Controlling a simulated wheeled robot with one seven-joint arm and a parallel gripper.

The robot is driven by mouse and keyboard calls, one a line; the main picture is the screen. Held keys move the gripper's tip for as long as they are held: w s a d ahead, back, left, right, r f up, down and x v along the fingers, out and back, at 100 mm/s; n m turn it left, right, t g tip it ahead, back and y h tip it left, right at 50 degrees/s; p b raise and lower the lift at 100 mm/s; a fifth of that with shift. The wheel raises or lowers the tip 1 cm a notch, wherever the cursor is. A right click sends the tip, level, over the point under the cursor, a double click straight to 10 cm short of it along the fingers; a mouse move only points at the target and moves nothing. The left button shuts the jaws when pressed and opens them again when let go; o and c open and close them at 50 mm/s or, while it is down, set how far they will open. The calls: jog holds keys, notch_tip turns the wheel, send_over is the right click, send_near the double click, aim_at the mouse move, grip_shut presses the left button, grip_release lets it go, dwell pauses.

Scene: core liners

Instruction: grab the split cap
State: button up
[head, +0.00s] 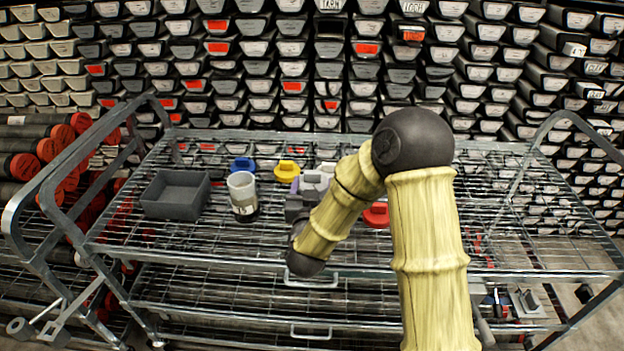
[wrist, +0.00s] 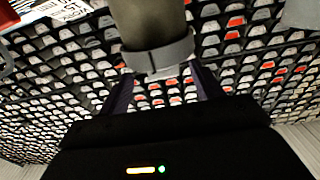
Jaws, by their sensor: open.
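In the wrist view my gripper (wrist: 160,74) is open, with a dark finger on each side. Between and beyond the fingertips is the end of a dark olive-grey cylinder (wrist: 150,18) with a light grey collar (wrist: 160,55) around it. The collar may be the split cap; I cannot tell for sure, nor whether the fingers touch it. In the head view my arm hides most of the gripper. Loose caps lie on the cart there: blue (head: 243,165), yellow (head: 287,170) and red (head: 377,214), the red one partly behind my arm. No split shows on them.
The wire-shelf cart (head: 520,255) carries a grey open tray (head: 176,194) and a whitish cup-like cylinder (head: 242,186). Red-capped tubes (head: 50,150) lie stacked at left. Racked core boxes (head: 270,60) fill the back wall. The cart's right side is mostly clear.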

aim_at(313, 178)
jog(key=w, duration=0.4)
jog(key=shift+a+p, duration=0.1)
jog(key=shift+p, duration=0.2)
jog(key=shift+s, duration=0.1)
jog(key=shift+c, duration=0.3)
jog(key=c, duration=1)
